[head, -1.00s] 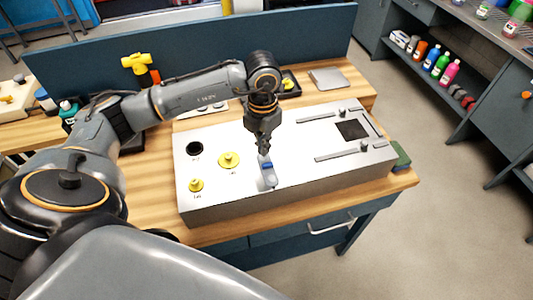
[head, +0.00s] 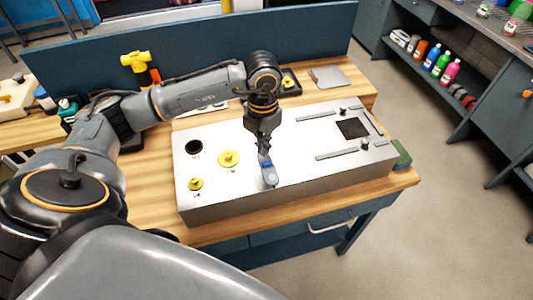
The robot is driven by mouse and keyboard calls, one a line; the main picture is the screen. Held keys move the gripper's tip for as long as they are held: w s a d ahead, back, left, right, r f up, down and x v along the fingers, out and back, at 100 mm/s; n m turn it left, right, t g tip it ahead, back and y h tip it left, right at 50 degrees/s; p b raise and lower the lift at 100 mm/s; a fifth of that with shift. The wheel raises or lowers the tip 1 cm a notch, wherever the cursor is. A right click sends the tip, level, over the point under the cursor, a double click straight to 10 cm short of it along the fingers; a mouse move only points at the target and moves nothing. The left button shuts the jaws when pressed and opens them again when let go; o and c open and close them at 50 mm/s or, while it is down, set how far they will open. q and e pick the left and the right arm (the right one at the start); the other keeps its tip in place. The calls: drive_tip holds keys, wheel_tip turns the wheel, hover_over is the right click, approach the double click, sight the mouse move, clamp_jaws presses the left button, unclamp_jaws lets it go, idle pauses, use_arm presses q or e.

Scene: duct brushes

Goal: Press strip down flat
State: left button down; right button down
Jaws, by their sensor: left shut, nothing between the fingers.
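My left gripper (head: 264,150) points down over the middle of a grey metal box (head: 320,180) on the wooden bench. It is shut, with nothing seen between its fingers. Just below its tips, a small strip (head: 269,173) with a blue part and a grey rounded end lies near the front edge of the box top. The tips overlap the strip's far end; I cannot tell whether they touch it or whether it lies fully flat. My right gripper is not in view.
The box top carries yellow knobs (head: 229,158), a black round hole (head: 194,147), and metal rails beside a dark square (head: 352,129). A yellow-headed tool (head: 137,64) and a grey plate (head: 329,76) are behind. A green block (head: 401,154) sits at the box's right end.

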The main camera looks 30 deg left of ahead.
use_arm(q)
drive_tip(key=shift+f+b, duration=0.5)
drive_tip(key=shift+f, duration=0.1)
idle(0.3)
drive_tip(key=shift+r+p, duration=0.5)
drive_tip(key=shift+r, duration=0.25)
drive_tip(key=shift+r+p, duration=1.05)
drive_tip(key=shift+r, duration=0.8)
drive_tip(key=shift+f, duration=0.1)
